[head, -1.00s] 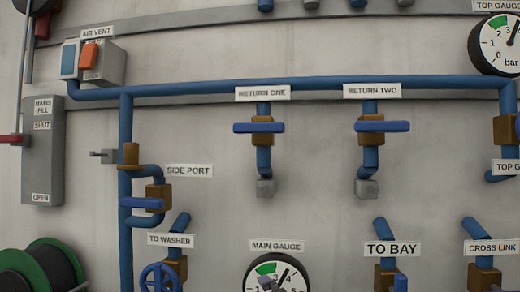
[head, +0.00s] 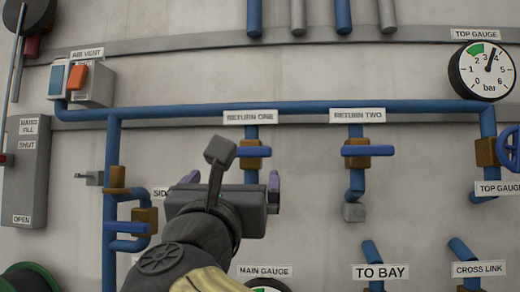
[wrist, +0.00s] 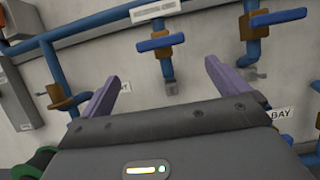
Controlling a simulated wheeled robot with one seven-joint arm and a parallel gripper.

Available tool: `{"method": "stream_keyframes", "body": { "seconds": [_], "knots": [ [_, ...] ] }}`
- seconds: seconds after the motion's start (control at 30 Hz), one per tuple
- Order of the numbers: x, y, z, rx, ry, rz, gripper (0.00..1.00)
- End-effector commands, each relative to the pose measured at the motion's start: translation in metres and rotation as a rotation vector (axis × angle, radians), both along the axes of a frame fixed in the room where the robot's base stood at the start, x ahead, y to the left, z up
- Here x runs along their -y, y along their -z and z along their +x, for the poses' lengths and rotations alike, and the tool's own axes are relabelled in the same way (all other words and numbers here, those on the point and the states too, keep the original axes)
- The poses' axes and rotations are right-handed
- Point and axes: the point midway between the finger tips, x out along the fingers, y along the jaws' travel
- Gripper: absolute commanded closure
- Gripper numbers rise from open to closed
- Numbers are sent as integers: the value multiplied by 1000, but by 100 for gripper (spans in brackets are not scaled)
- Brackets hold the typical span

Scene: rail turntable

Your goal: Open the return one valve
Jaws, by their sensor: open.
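The return one valve has a blue lever handle (wrist: 160,43) lying crosswise to its pipe, on a brass body (wrist: 162,27). In the head view its brass body (head: 252,160) shows under the RETURN ONE label (head: 250,117), and the left part of its lever is hidden behind my gripper. My gripper (head: 230,180) is open and empty, in front of and just below the valve. In the wrist view its two purple fingers (wrist: 160,80) stand apart, with the lever beyond and above them. I see no contact with the lever.
The return two valve (head: 368,151) is to the right, its lever also crosswise. The side port valve (head: 130,228) is at the lower left. A blue header pipe (head: 300,108) runs above. The wall between return two and the right pipe is bare.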

Motion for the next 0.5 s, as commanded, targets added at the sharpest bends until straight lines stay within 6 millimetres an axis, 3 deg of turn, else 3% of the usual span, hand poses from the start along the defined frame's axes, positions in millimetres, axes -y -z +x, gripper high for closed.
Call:
{"method": "stream_keyframes", "body": {
  "seconds": [0.17,0.5],
  "knots": [
    [1,-10,16,0,2,-3,0],
    [4,-33,71,-2,4,-4,0]
  ]
}}
